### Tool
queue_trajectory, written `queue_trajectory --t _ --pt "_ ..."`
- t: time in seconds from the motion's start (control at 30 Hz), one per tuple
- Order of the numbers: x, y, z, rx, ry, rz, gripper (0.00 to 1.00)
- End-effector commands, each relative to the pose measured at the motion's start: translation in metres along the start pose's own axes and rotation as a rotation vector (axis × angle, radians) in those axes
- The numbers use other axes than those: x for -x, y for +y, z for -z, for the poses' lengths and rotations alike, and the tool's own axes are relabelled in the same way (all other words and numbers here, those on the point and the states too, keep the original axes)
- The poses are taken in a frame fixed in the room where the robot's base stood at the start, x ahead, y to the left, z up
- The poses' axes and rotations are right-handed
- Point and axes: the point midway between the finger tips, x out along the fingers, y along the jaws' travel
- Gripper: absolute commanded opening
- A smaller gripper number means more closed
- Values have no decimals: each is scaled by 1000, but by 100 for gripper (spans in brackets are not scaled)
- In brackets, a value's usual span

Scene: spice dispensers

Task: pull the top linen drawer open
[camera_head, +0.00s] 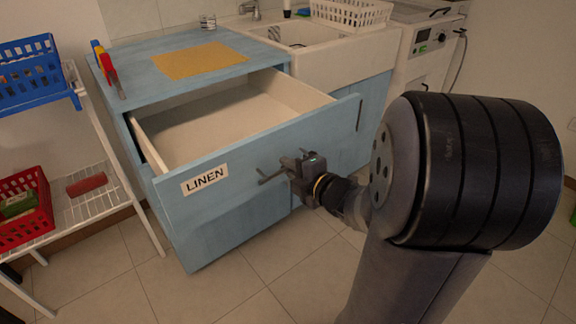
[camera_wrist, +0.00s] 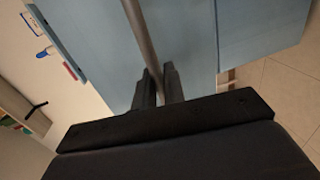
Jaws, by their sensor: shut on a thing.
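The top linen drawer (camera_head: 240,165) is a blue-fronted drawer with a white "LINEN" label (camera_head: 205,179). It stands well out from the cabinet, and its pale inside looks empty. My gripper (camera_head: 296,168) is at the drawer front, right of the label, at the bar handle (camera_head: 270,177). In the wrist view, the two black fingers (camera_wrist: 157,88) are shut on the grey bar handle (camera_wrist: 142,38), with the blue front behind it. Part of the handle is hidden by my gripper.
The blue counter (camera_head: 135,70) above holds a yellow cloth (camera_head: 199,60) and a red-and-yellow object (camera_head: 104,62). A white sink (camera_head: 310,55) stands at the right. A white rack (camera_head: 92,194) with a blue basket (camera_head: 34,72) and a red basket (camera_head: 36,222) stands left. Tiled floor (camera_head: 255,262) is clear in front.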

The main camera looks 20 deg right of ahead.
Motion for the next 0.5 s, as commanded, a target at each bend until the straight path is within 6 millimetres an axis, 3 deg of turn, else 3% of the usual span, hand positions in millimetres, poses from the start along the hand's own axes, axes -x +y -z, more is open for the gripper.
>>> queue_trajectory --t 0.13,0.17,0.3,0.5 --pt "0 -1 0 0 1 3 0" --pt "0 -1 0 0 1 3 13" --pt "0 -1 0 0 0 2 24" --pt "0 0 0 0 0 1 24"
